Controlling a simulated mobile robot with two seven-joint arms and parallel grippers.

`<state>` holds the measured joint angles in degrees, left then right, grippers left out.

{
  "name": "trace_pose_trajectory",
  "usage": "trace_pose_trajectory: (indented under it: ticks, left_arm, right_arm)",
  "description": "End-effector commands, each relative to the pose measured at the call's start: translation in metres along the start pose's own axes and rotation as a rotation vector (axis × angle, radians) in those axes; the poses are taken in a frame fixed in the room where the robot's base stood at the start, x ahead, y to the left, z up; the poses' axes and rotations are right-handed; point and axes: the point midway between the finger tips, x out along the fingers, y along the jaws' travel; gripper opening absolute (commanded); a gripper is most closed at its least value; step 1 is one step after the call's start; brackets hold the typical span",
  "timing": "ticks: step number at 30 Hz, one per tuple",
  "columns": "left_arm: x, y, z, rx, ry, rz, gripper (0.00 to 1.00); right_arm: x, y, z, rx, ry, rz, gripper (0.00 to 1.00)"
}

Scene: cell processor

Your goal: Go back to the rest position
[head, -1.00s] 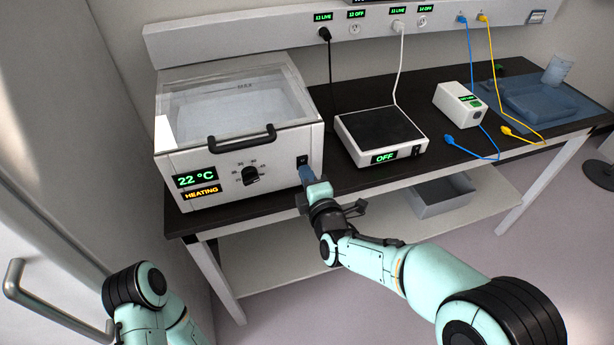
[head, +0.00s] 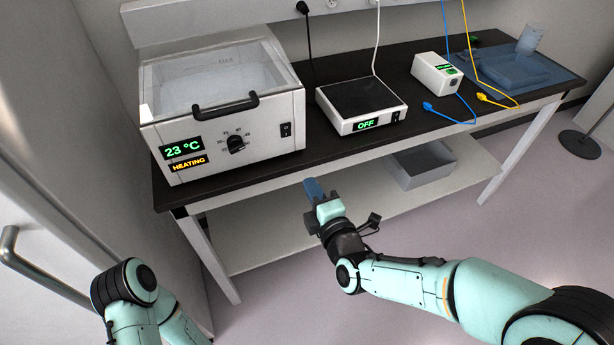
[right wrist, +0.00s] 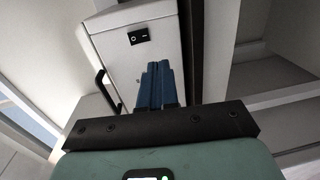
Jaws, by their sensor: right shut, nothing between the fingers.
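My right gripper (head: 314,188) is shut and empty, its blue fingers together. It is in front of the bench's front edge, below and in front of the water bath (head: 228,112), and touches nothing that I can see. In the right wrist view the shut fingers (right wrist: 155,86) point toward the bath's front with its black rocker switch (right wrist: 138,37). The bath's display reads 23 °C and HEATING. My left arm shows at the lower left of the head view, but its gripper is not in the picture.
A lower shelf (head: 265,236) carries a grey bin (head: 423,166). A door handle (head: 12,250) is at the left. Floor in front is free.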

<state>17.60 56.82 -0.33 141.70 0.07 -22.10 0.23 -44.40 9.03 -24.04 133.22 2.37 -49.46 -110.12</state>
Motion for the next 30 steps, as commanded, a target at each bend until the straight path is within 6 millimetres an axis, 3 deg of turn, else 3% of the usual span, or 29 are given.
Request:
trace_pose_trajectory:
  ticks: [17,20,23,26,30]
  left_arm:
    - [0.000,0.000,0.000,0.000,0.000,0.000,0.27]
    - [-0.002,0.001,0.000,0.000,0.001,0.000,0.27]
    - [-0.008,0.003,0.000,0.001,0.002,0.001,0.27]
    - [-0.017,0.006,-0.001,0.002,0.005,0.002,0.27]
    - [-0.030,0.011,-0.002,0.003,0.010,0.003,0.27]
  right_arm:
    - [-0.002,-0.001,0.000,0.001,0.000,-0.002,0.00]
    - [0.000,-0.015,0.003,0.037,-0.005,-0.041,0.00]
    - [0.001,-0.057,0.011,0.152,-0.027,-0.157,0.00]
    - [-0.006,-0.123,0.024,0.356,-0.092,-0.334,0.00]
    - [-0.042,-0.224,0.041,0.720,-0.272,-0.598,0.00]
